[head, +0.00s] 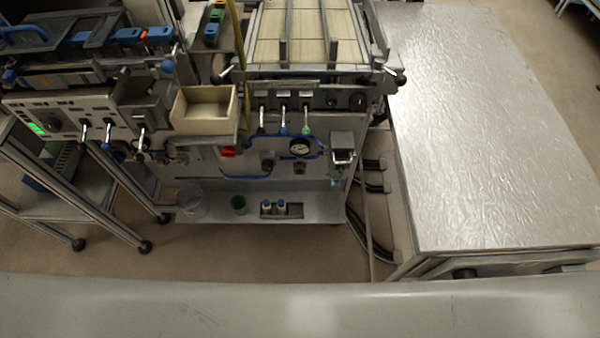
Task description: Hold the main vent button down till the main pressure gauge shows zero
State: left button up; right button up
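A round pressure gauge (300,146) with a white face and dark rim sits on the grey front panel of the middle machine (315,172). Its needle is too small to read. I cannot tell which control is the main vent button. A small orange-red part (228,152) is on the panel left of the gauge. Dark round knobs (357,101) are above and right of the gauge. Neither of my grippers is in view.
Levers (283,128) stick out above the gauge. A cream bin (205,105) juts out at left. A large metal-topped cabinet (480,130) stands at right. Floor is clear in front.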

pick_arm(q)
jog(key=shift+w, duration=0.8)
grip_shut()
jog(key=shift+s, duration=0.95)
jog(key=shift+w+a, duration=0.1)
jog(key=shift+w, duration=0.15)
